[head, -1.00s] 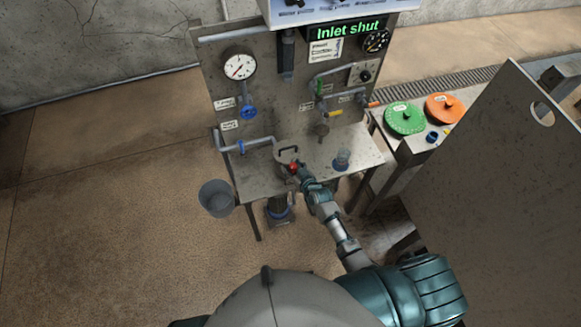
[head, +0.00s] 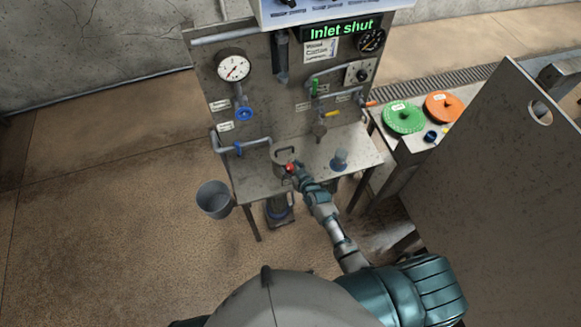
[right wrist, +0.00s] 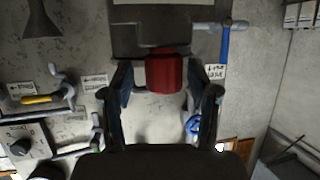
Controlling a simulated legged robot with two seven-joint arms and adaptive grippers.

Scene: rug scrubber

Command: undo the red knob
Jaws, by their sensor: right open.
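The red knob (head: 289,167) sits on the front of the steel housing with a handle (head: 285,153) on the bench. In the right wrist view the red knob (right wrist: 166,72) shows large, between and a little beyond my finger tips. My right gripper (head: 294,170) reaches it from the front right. In the right wrist view the right gripper (right wrist: 165,88) is open, with one finger on each side of the knob and gaps visible. My left gripper is not in view.
The bench (head: 250,184) carries a clear cup (head: 340,160) to the right. A gauge (head: 233,67) and blue valve (head: 243,114) are on the panel. A display (head: 339,29) reads "Inlet shut". A large plate (head: 500,190) stands at right.

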